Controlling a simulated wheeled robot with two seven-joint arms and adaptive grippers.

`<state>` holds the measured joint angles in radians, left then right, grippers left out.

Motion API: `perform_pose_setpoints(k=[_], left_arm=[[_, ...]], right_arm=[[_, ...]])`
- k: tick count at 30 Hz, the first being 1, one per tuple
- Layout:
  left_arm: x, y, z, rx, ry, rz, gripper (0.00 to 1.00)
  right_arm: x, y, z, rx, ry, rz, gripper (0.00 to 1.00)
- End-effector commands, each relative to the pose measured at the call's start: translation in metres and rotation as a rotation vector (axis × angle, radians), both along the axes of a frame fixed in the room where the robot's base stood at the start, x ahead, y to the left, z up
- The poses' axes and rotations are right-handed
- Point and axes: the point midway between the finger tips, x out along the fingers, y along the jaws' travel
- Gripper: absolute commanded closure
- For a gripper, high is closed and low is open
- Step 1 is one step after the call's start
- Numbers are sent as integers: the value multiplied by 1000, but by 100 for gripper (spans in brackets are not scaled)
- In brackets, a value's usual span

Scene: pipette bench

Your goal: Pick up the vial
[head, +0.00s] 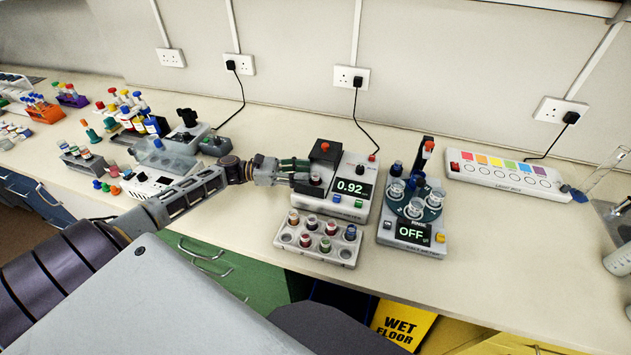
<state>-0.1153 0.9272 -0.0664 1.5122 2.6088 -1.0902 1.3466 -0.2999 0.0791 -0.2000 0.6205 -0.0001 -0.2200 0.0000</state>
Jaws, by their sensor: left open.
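My left gripper (304,174) reaches in from the left and is open at the left part of the grey instrument with the 0.92 display (351,188). My right gripper is not in view.
A device reading OFF (413,233) with a round carousel of clear vessels stands to the right. A light box (508,175) lies further right. Bottles and racks crowd the bench at left. The bench's front edge runs just below the rack.

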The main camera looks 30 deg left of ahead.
Motion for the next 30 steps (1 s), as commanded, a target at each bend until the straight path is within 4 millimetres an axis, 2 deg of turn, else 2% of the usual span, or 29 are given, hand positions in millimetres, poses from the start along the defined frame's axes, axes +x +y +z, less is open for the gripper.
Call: perform_pose_setpoints(k=[12,30], left_arm=[[15,-34,-1,-1,0,-1,57],[17,-40,-2,-1,2,-1,57]], right_arm=[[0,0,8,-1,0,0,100],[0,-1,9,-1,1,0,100]])
